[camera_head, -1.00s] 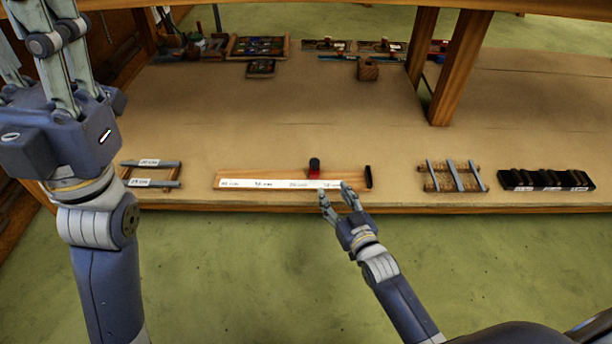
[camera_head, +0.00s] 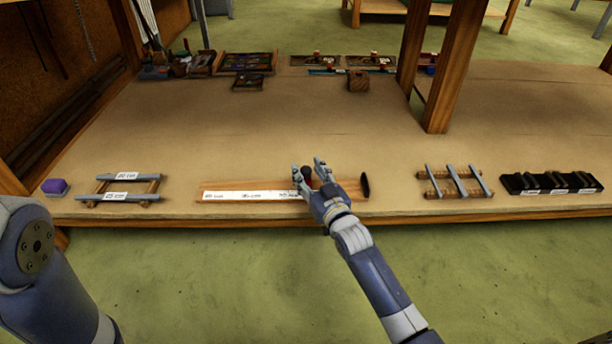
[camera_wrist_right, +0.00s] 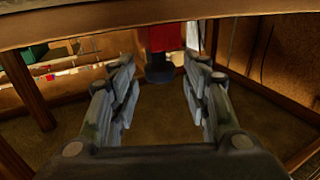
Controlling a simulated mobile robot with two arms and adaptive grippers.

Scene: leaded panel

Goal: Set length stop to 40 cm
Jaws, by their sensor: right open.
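The length stop board (camera_head: 230,186) lies near the table's front edge, with a white scale strip (camera_head: 235,195) whose small labels I cannot read surely. A black end block (camera_head: 365,186) stands at its right end. The sliding stop is a red block (camera_wrist_right: 165,38) with a dark knob (camera_wrist_right: 160,70); in the head view the knob (camera_head: 306,172) shows between my fingers and the red part is mostly hidden. My right gripper (camera_head: 310,168) is open, its fingers on either side of the knob, with gaps in the wrist view (camera_wrist_right: 160,85). My left gripper is out of view.
A frame with grey bars (camera_head: 120,196) and a purple block (camera_head: 55,187) are at left. Another barred rack (camera_head: 455,183) and a black holder (camera_head: 550,184) are at right. A wooden post (camera_head: 455,70) rises behind. The middle tabletop is clear.

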